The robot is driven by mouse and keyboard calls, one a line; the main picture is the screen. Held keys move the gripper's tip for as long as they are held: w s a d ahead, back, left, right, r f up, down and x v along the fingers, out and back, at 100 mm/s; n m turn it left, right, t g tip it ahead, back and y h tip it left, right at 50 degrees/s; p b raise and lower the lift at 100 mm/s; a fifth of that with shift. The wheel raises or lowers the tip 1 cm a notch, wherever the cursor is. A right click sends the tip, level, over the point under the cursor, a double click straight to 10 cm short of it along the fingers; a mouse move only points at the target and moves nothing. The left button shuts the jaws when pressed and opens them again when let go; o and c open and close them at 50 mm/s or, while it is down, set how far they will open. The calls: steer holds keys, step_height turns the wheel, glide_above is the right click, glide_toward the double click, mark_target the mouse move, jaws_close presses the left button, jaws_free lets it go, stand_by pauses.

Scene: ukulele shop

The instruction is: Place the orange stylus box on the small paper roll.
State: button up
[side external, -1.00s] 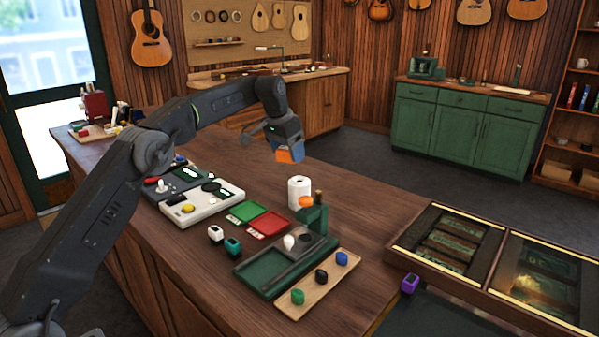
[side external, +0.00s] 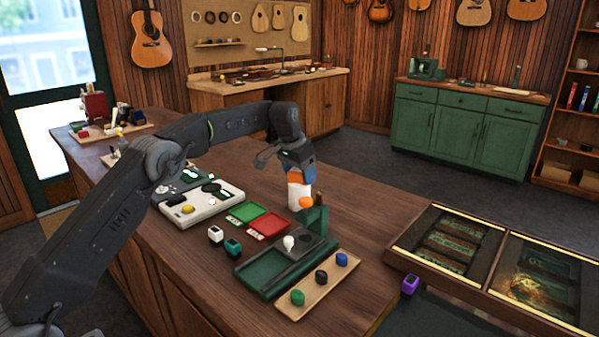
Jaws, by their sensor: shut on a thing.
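My gripper (side external: 299,164) is shut on the orange stylus box (side external: 295,177), and only part of the box shows below the jaws. The white paper roll (side external: 297,194) stands upright on the wooden counter, directly below the box in the side view. The box overlaps the roll's top edge in the picture. I cannot tell whether it touches the roll or is just above or in front of it.
A green holder (side external: 315,217) with an orange round thing (side external: 306,203) stands close to the roll. A dark green tray (side external: 262,282), a wooden tray (side external: 318,285) and a red tray (side external: 268,224) lie nearby. The counter right of the holder is clear.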

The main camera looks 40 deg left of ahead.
steer(key=o, duration=0.9)
steer(key=shift+f, duration=0.1)
steer(key=v, duration=1.2)
steer(key=shift+r, duration=0.25)
steer(key=s+d+r, duration=0.2)
steer(key=s+d, duration=0.1)
steer(key=s, duration=0.4)
steer(key=s+d+r+t, duration=0.1)
steer(key=s+d+r, duration=0.1)
steer(key=s, duration=0.4)
steer(key=s+d+r, duration=0.3)
steer(key=s, duration=0.4)
steer(key=shift+n+t, duration=0.5)
steer(key=shift+t, duration=0.2)
steer(key=s+d+f, duration=0.1)
steer(key=s+f, duration=0.3)
steer(key=s, duration=0.2)
steer(key=s+d+f, duration=0.1)
steer(key=s+f, duration=0.3)
steer(key=s, duration=0.3)
steer(key=s+d+f, duration=0.1)
steer(key=s+f, duration=0.3)
steer(key=s, duration=0.3)
steer(key=shift+s+f, duration=0.2)
steer(key=shift+f, duration=0.15)
